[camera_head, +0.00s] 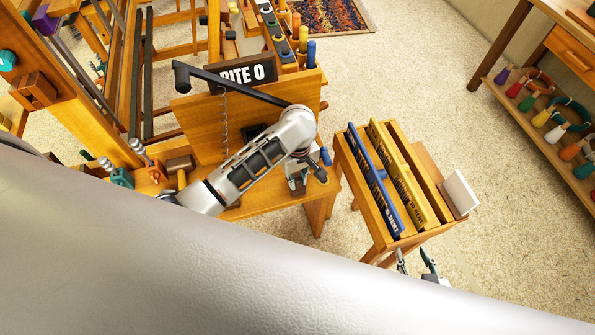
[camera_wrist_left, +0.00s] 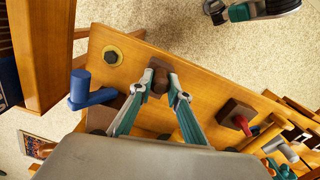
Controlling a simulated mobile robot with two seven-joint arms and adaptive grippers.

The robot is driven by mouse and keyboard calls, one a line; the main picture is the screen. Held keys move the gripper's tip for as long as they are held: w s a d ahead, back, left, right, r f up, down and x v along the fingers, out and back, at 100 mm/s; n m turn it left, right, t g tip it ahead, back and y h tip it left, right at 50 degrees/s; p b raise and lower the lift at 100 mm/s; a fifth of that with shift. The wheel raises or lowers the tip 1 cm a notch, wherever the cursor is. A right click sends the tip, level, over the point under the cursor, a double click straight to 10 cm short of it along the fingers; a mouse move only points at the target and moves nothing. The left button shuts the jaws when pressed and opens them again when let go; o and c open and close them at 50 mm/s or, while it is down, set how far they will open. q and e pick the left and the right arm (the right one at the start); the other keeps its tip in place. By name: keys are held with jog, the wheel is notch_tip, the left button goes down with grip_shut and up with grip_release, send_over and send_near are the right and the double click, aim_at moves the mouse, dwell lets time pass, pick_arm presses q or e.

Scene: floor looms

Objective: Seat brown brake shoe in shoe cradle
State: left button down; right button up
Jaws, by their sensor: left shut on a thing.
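My left gripper (camera_head: 297,186) is low over the right end of the wooden bench (camera_head: 285,205). In the left wrist view the left gripper (camera_wrist_left: 160,80) has its teal fingers closed on a small brown block, the brown brake shoe (camera_wrist_left: 158,77), over the orange wood. The fingers hide part of the shoe, and I cannot tell whether it touches the wood. I cannot pick out the shoe cradle with certainty. My right gripper (camera_head: 416,262) is at the lower edge of the head view, fingers apart and empty, beside the small stand.
A dark brown block (camera_wrist_left: 236,114) sits to the right. The small stand (camera_head: 372,205) holds a blue and a yellow bar. Open floor lies beyond.

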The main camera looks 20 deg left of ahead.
pick_arm(q)
jog(key=shift+s+f, duration=0.15)
jog(key=shift+f, duration=0.05)
jog(key=c, duration=1.9)
grip_release()
jog(key=r, duration=0.6)
jog(key=shift+w+d+r, duration=0.2)
jog(key=shift+w+r, duration=0.05)
jog(key=shift+a+r, duration=0.1)
jog(key=shift+r, duration=0.55)
jog(key=shift+s, duration=0.1)
